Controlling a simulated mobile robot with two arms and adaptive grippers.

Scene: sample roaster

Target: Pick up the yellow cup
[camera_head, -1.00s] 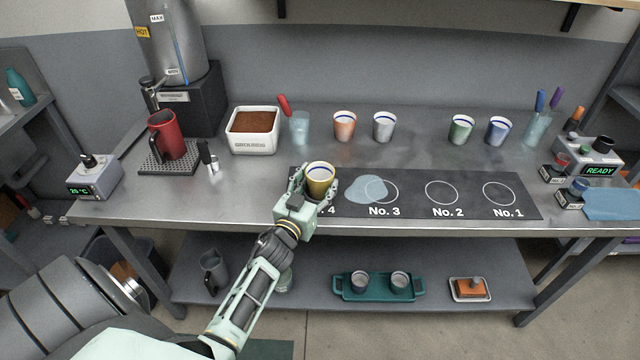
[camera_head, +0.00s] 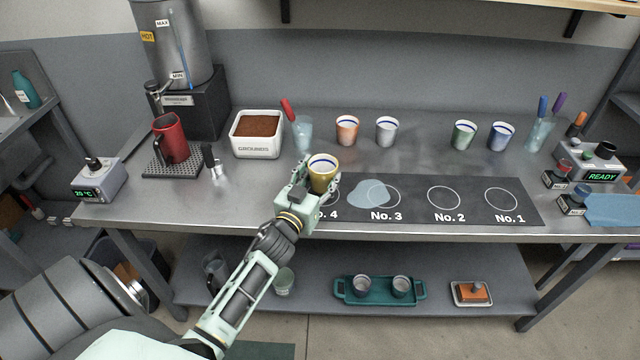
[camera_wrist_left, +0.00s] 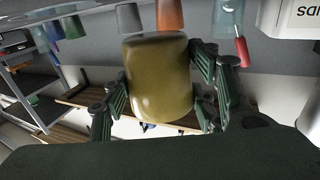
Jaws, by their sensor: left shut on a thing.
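The yellow cup (camera_head: 323,176) is white inside with a blue ring near its rim. It is upright, over the No. 4 end of the black mat (camera_head: 420,190). My left gripper (camera_head: 310,180) is shut on it from the front. In the left wrist view the yellow cup (camera_wrist_left: 158,80) sits between the two fingers (camera_wrist_left: 160,95), which press on its sides. It appears held above the mat; its base is partly hidden by the gripper in the head view. My right gripper is not in view.
Orange (camera_head: 347,130), grey (camera_head: 386,131), green (camera_head: 463,135) and blue (camera_head: 500,135) cups stand behind the mat. A white grounds bin (camera_head: 256,148) and red pitcher (camera_head: 170,139) are left. A light blue puddle-like patch (camera_head: 368,193) lies by No. 3.

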